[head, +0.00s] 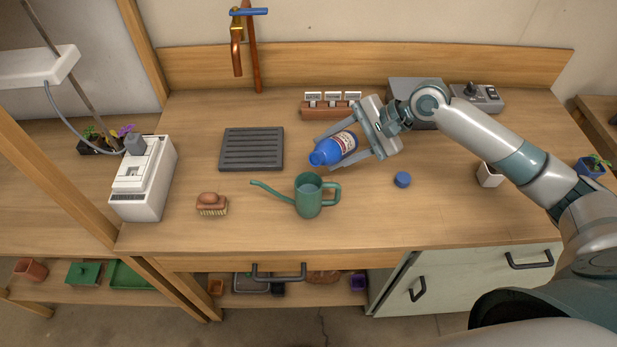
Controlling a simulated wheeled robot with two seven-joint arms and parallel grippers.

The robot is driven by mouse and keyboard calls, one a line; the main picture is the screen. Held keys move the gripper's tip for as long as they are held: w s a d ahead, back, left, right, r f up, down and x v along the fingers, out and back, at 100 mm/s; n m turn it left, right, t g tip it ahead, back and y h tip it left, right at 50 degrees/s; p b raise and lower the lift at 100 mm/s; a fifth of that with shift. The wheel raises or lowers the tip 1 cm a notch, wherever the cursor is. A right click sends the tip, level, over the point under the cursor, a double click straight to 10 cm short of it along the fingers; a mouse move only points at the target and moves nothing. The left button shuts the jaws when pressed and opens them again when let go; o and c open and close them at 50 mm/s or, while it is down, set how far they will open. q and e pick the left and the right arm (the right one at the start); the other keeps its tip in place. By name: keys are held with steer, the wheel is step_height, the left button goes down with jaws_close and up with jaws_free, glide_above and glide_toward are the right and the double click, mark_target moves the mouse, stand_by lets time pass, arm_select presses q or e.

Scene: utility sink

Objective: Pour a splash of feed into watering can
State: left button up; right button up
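The green watering can (308,201) stands upright on the counter, its spout to the left and its handle to the right. A blue bottle with a white and red label (338,148), likely the feed, is tilted, its mouth end pointing down and left, above and behind the can. My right gripper (343,147) has its fingers around the bottle and holds it off the counter. A blue cap (402,179) lies on the counter to the right of the can. No stream of liquid is visible. My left gripper is not in view.
A dark slatted mat (252,149) lies behind the can, and a brush (211,204) lies to its left. A white boxy device (144,179) stands at the left. A labelled rack (331,104) stands behind the bottle. The counter front right of the can is clear.

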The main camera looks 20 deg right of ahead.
mark_target(334, 140)
steer(key=shift+w+d+r+n+t+h+b, duration=0.1)
steer(key=shift+r+n+t+h+b, duration=0.25)
steer(key=shift+r+h+b, duration=0.55)
stand_by(1.6)
steer(key=shift+f, duration=0.1)
steer(key=shift+s+a+r+n+t+h+p, duration=0.15)
steer(key=shift+r+t+p, duration=0.15)
steer(key=shift+p, duration=0.75)
steer(key=shift+s+a+r+n+t+h+p, duration=0.15)
steer(key=shift+r+p, duration=0.2)
steer(key=shift+p, duration=0.7)
steer(key=shift+w+r+h+p, duration=0.1)
steer(key=shift+r+h+p, duration=0.25)
steer(key=shift+p, duration=0.7)
stand_by(1.2)
